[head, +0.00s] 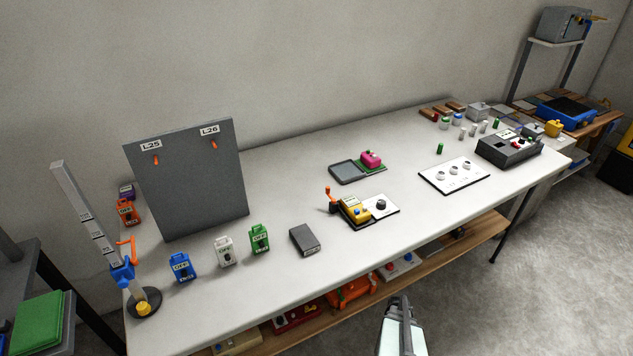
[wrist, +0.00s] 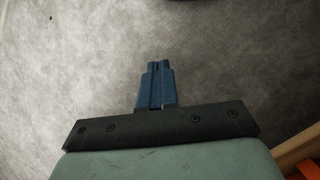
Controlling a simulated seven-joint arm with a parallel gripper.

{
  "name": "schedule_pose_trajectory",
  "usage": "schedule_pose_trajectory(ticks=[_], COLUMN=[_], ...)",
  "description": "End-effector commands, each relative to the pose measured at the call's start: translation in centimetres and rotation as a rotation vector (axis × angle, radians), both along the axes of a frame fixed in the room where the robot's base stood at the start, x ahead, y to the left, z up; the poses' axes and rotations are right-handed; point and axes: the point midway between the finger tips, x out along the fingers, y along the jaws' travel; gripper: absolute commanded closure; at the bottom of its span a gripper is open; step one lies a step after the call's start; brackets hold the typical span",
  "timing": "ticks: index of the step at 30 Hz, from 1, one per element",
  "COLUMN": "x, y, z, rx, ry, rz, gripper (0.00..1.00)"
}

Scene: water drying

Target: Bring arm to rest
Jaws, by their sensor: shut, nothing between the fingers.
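My gripper shows in the wrist view (wrist: 157,70) with its two blue fingers together and nothing between them. It points down at bare grey floor. In the head view, part of my pale green and white arm (head: 402,335) shows at the bottom, in front of the table's near edge and apart from the table. The fingertips cannot be made out in the head view.
The long white table (head: 290,285) carries a grey board (head: 190,185), blue, white and green OFF blocks, a yellow device (head: 355,209) and a dark control box (head: 508,150). A wooden shelf (head: 475,232) lies below. The floor (head: 540,270) at the right is clear.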

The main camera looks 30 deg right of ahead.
Motion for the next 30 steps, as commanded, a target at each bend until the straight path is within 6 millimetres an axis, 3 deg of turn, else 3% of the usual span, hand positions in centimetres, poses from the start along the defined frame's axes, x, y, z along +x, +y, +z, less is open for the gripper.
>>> schedule_pose_trajectory(ticks=[3, 14, 22, 30], x=[1.2, 2.9, 2.4, 0.6], y=[3.5, 13.0, 19.6, 25.4], z=[0.5, 1.7, 2.8, 4.1], rx=[0.022, 0.083, 0.125, 0.162], ry=[0.004, 0.026, 0.053, 0.087], rz=[0.062, 0.235, 0.364, 0.491], gripper=[1.0, 1.0, 1.0, 1.0])
